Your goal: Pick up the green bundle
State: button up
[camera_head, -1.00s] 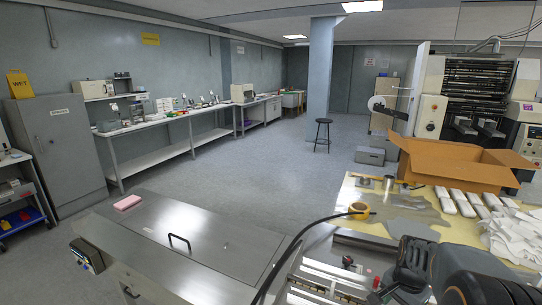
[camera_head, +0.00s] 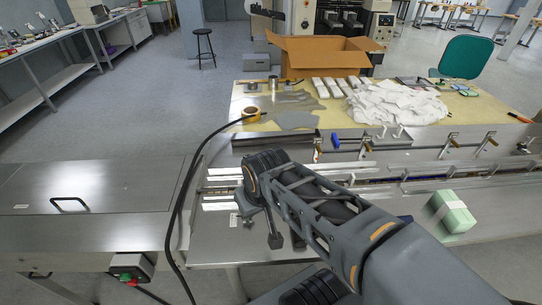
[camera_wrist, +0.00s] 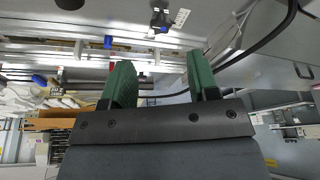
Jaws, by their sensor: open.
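The green bundle (camera_head: 452,210) is a pale green block with a lighter band around it. It rests on the right part of the metal machine bed in the head view, to the right of my arm. I cannot make it out in the wrist view. My gripper (camera_head: 261,222) is over the machine bed near its left end, well to the left of the bundle. In the wrist view, its two green-padded fingers (camera_wrist: 160,82) stand wide apart with nothing between them.
A black cable (camera_head: 190,175) arches left of my gripper. A yellow-topped table (camera_head: 420,122) behind holds a tape roll (camera_head: 251,115), white packs (camera_head: 330,87) and a white heap (camera_head: 395,102). A cardboard box (camera_head: 325,55) stands at its back. Rails (camera_head: 440,172) run along the machine bed.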

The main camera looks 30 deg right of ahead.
aim_at(453, 212)
jog(key=z, duration=0.25)
jog(key=k, duration=0.5)
jog(key=z, duration=3.6)
jog(key=i, duration=0.95)
jog(key=u, duration=2)
